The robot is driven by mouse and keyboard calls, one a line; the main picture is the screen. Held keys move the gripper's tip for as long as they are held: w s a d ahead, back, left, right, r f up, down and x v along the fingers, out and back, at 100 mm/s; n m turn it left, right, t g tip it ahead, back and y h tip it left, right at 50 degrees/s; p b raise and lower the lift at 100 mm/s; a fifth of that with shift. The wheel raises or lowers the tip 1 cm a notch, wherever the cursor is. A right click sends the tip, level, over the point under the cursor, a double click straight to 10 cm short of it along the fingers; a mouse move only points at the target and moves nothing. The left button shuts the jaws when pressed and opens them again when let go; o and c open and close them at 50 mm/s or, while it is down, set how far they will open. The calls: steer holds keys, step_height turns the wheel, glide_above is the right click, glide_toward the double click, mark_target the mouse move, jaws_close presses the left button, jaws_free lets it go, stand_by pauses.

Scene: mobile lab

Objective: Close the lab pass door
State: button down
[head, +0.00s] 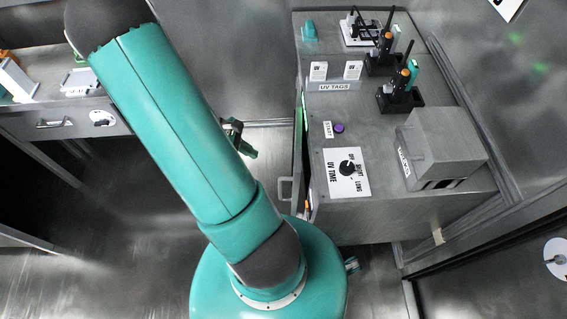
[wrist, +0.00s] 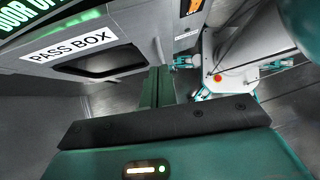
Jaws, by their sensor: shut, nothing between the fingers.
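The pass box is the grey cabinet (head: 380,215) on the right in the head view. Its door (head: 298,165) shows almost edge-on along the cabinet's left side, with a handle (head: 285,188) sticking out left. A narrow dark gap with a green glow shows between door and cabinet, so it looks slightly ajar. In the wrist view a PASS BOX label (wrist: 70,42) sits above a dark window (wrist: 100,64). My gripper (head: 242,140) is mostly hidden behind my arm in the head view, left of the door. In the wrist view its fingers (wrist: 157,88) are together and empty.
The cabinet top carries a UV TIME dial (head: 348,168), a purple button (head: 339,128), black holders (head: 400,97) and a grey box (head: 440,145). A drawer bench (head: 65,122) stands at the left. The floor (head: 130,220) between them is clear.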

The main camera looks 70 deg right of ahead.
steer(key=shift+g+h, duration=0.5)
steer(key=shift+g, duration=0.1)
steer(key=x, duration=1.1)
steer(key=shift+s+r, duration=0.1)
steer(key=shift+s, duration=0.55)
steer(key=shift+s+d, duration=0.1)
steer(key=shift+s, duration=0.4)
steer(key=shift+s, duration=0.1)
